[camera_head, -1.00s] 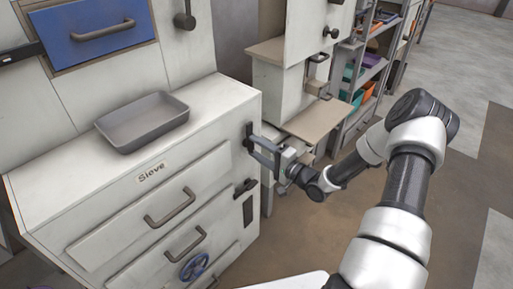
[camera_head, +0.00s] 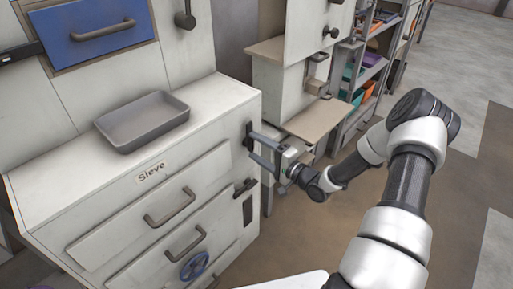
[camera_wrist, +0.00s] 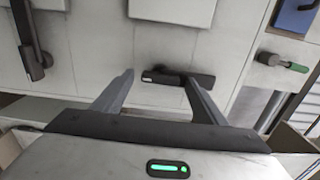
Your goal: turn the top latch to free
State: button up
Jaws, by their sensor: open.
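The top latch (camera_head: 249,136) is a dark handle at the upper right edge of the Sieve cabinet front, looking about upright in the head view. In the wrist view the top latch (camera_wrist: 178,77) shows as a dark bar lying across the picture. My gripper (camera_head: 254,147) is open at the latch, with its fingers pointing at the cabinet front. In the wrist view my gripper (camera_wrist: 157,78) has one finger left of the bar and the other overlapping its right part. I cannot tell whether a finger touches it.
A lower dark latch (camera_head: 245,187) sits below on the same edge. The Sieve cabinet (camera_head: 215,95) carries a grey tray (camera_head: 145,138) on top and has drawer handles and a blue handwheel (camera_head: 194,266) in front. A beige shelf (camera_head: 318,119) juts out behind my gripper.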

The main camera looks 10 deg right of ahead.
jog(key=p+v, duration=0.1)
jog(key=v, duration=1.6)
jog(key=shift+p, duration=0.3)
